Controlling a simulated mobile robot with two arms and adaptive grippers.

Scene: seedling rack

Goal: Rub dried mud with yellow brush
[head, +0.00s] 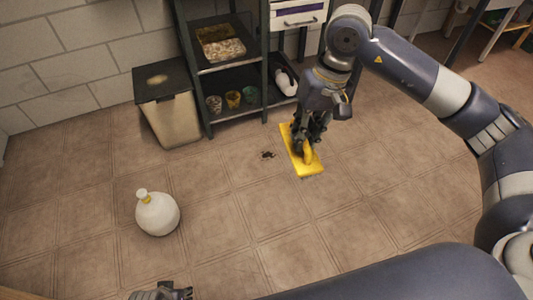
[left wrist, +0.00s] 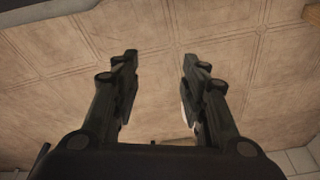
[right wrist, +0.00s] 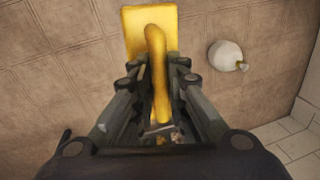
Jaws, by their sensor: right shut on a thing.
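The yellow brush (head: 302,152) is at or just above the tiled floor, its flat base facing down; I cannot tell whether it touches. My right gripper (head: 306,147) is shut on its yellow handle. The brush also shows in the right wrist view (right wrist: 134,34), with its handle between the fingers (right wrist: 158,85). The dried mud (head: 268,155) is a small dark patch on the floor, just left of the brush and apart from it. My left gripper (left wrist: 160,65) is open and empty over the floor; only its tip (head: 162,291) shows at the head view's bottom edge.
A white round jug (head: 157,214) stands on the floor at the left. A lidded bin (head: 170,118) and a dark shelf rack (head: 204,100) with several pots stand along the wall. The floor around the mud is clear.

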